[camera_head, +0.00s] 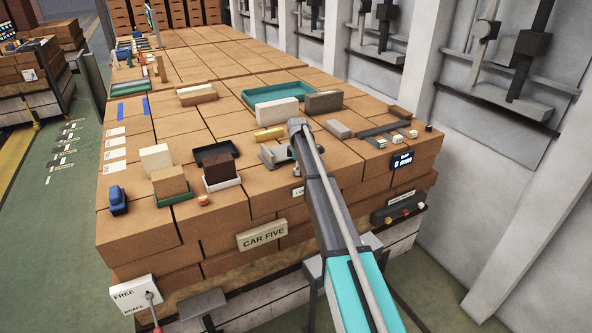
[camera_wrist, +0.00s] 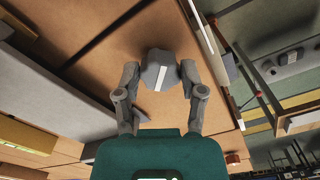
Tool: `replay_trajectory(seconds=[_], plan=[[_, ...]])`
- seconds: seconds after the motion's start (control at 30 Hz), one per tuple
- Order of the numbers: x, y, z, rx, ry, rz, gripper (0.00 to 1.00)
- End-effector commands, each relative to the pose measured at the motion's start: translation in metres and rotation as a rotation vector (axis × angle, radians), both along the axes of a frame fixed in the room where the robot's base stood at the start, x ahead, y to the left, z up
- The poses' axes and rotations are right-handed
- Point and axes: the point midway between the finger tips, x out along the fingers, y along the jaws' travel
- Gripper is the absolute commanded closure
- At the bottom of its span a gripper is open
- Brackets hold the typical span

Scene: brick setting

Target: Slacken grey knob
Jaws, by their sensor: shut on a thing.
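The grey knob (camera_wrist: 156,70) shows in the wrist view as a faceted, rounded grey piece with a white stripe on its face. My gripper (camera_wrist: 160,76) has one finger on each side of it and is shut on it. In the head view my arm reaches over the brick-topped bench, and my gripper (camera_head: 299,128) is at a small grey metal fixture (camera_head: 272,157). The knob cannot be made out there, as my arm covers that spot.
Near my gripper stand a white block (camera_head: 276,112), a grey-brown block (camera_head: 324,101) and a yellow piece (camera_head: 269,134). A teal tray (camera_head: 250,97) lies behind. To the left are a dark tray (camera_head: 213,149) and several blocks. A small display (camera_head: 402,162) sits at the right edge.

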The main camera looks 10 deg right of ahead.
Motion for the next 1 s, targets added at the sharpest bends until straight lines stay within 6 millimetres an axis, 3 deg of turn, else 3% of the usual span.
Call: replay_trajectory(seconds=[0.03, 0.6, 1.0], plan=[[-0.0017, 0.0068, -0.0003, 0.010, 0.003, 0.048, 0.95], [-0.0059, 0.0063, -0.0005, 0.010, 0.009, 0.559, 0.95], [-0.0068, 0.0048, -0.0006, 0.008, 0.009, 0.720, 0.95]])
